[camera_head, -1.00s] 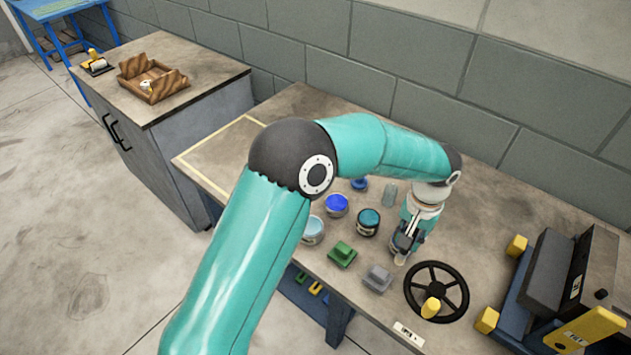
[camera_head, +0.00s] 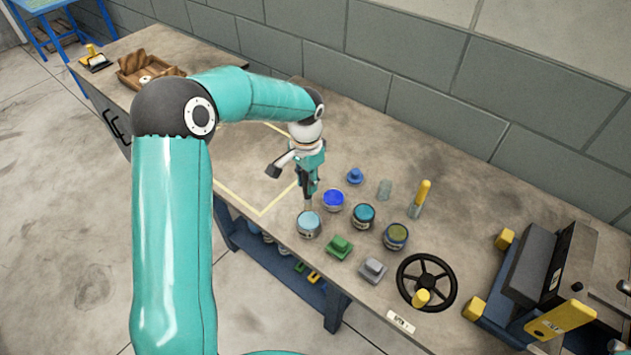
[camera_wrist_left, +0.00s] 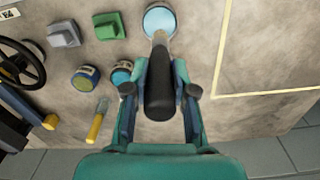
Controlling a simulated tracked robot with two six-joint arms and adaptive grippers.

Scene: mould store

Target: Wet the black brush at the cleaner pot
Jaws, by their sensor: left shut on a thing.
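My left gripper (camera_head: 308,186) is shut on the black brush, held upright-ish with its lower end down over the light blue pot. In the left wrist view, the black brush (camera_wrist_left: 159,88) sits between the fingers of the left gripper (camera_wrist_left: 158,88). Its pale end points to the pot with light blue contents (camera_wrist_left: 160,22), which also shows in the head view (camera_head: 309,226). I cannot tell whether the tip touches the liquid. No readable label marks this pot as the cleaner pot. My right gripper is not in view.
Near it stand a blue pot (camera_head: 333,202), a teal pot (camera_head: 363,217) and an olive-topped pot (camera_head: 396,238). A green block (camera_head: 339,247), a grey block (camera_head: 372,271), a yellow-handled brush (camera_head: 420,198) and a black handwheel (camera_head: 427,282) are to the right. A yellow-outlined area left is bare.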

